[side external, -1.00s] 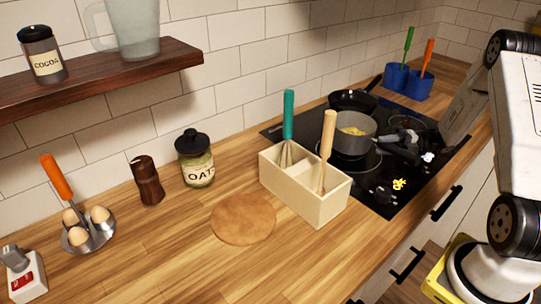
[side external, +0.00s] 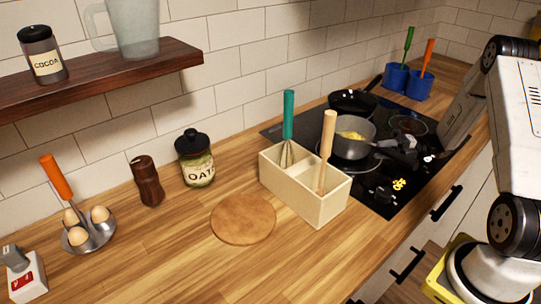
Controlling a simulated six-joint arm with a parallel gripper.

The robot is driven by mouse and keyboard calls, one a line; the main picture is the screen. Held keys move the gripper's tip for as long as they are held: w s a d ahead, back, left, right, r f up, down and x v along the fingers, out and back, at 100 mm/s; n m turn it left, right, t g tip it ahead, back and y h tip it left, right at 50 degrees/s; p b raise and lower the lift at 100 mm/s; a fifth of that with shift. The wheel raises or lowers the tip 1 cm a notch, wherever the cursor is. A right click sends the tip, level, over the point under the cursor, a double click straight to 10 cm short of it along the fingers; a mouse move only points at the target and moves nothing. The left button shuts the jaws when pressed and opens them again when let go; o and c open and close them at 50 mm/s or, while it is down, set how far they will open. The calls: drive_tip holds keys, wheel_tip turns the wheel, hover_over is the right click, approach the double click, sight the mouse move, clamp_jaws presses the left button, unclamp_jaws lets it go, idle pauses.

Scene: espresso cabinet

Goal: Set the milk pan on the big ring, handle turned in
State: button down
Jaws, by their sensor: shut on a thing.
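The milk pan (side external: 351,149) is a grey pot with something yellow inside. It is at the left part of the black hob (side external: 381,193), over a ring whose edge shows beside it. I cannot tell whether its base touches the glass. Its dark handle points right and a little toward the front edge, mostly hidden by my gripper. My gripper (side external: 398,153) is shut on the handle, low over the middle of the hob. Another ring (side external: 408,125) shows bare behind my gripper.
A black frying pan (side external: 352,101) stands behind the milk pan. A cream utensil box (side external: 318,207) with a whisk and a wooden-handled tool stands close to its left. A round board (side external: 243,219) lies on the counter.

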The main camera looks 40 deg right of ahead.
drive_tip(key=shift+f, duration=0.55)
idle(0.4)
drive_tip(key=shift+c, duration=1.2)
unclamp_jaws()
drive_tip(key=shift+f, duration=0.1)
drive_tip(key=shift+s+d, duration=0.1)
drive_tip(key=shift+s+d, duration=0.3)
drive_tip(key=shift+d, duration=0.2)
drive_tip(key=v, duration=0.3)
drive_tip(key=shift+s+d, duration=0.15)
wheel_tip(320, 180, up, 7)
